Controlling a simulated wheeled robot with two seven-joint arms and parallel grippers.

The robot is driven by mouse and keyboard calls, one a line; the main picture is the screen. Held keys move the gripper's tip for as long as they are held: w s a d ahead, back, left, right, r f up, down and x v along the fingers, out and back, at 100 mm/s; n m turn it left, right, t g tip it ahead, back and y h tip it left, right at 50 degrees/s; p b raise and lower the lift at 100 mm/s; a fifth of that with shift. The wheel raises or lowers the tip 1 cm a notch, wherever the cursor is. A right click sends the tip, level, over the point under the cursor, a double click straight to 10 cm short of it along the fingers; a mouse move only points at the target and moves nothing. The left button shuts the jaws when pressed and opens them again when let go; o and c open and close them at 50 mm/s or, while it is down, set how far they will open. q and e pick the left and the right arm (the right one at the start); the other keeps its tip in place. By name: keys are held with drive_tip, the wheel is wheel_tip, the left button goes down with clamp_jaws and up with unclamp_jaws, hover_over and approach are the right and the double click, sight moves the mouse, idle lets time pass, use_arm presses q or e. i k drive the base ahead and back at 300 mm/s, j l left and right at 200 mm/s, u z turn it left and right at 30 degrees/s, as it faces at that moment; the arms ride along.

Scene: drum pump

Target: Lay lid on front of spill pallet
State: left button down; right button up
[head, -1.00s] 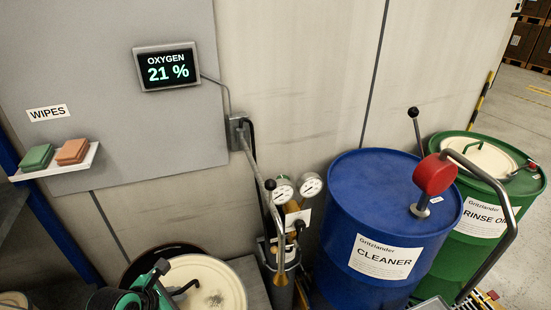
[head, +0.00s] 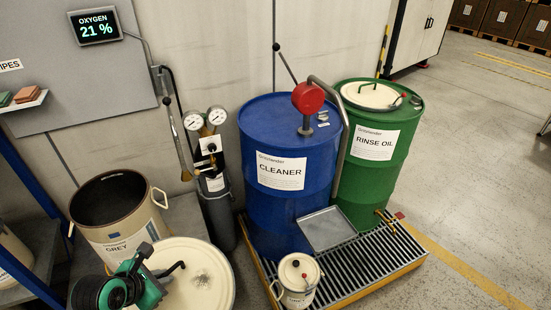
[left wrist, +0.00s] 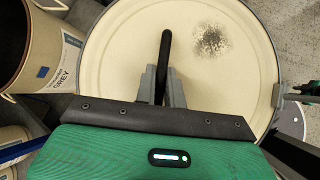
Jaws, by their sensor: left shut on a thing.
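My left gripper (head: 172,270) is shut on the dark bent handle of a round cream lid (head: 205,288). The lid has a dark speckled stain and is cut off by the bottom edge in the head view. The left wrist view shows the fingers (left wrist: 163,87) around the handle above the lid (left wrist: 110,50). The spill pallet (head: 352,272), a slatted grate with a yellow rim, stands to the right of the lid, apart from it. A green and grey part at the right edge of the left wrist view seems to be my right gripper (left wrist: 288,92); its jaws are unclear.
The open grey-labelled drum (head: 115,222) stands behind and left of the lid. A blue cleaner drum (head: 275,210), a green rinse oil drum (head: 370,180), a metal tray (head: 325,229) and a small lidded pail (head: 297,285) occupy the pallet. Its front right grating is bare.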

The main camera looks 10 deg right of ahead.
sight(350, 263)
drive_tip(key=l, duration=1.65)
drive_tip(key=i+l, duration=0.1)
drive_tip(key=l, duration=1.55)
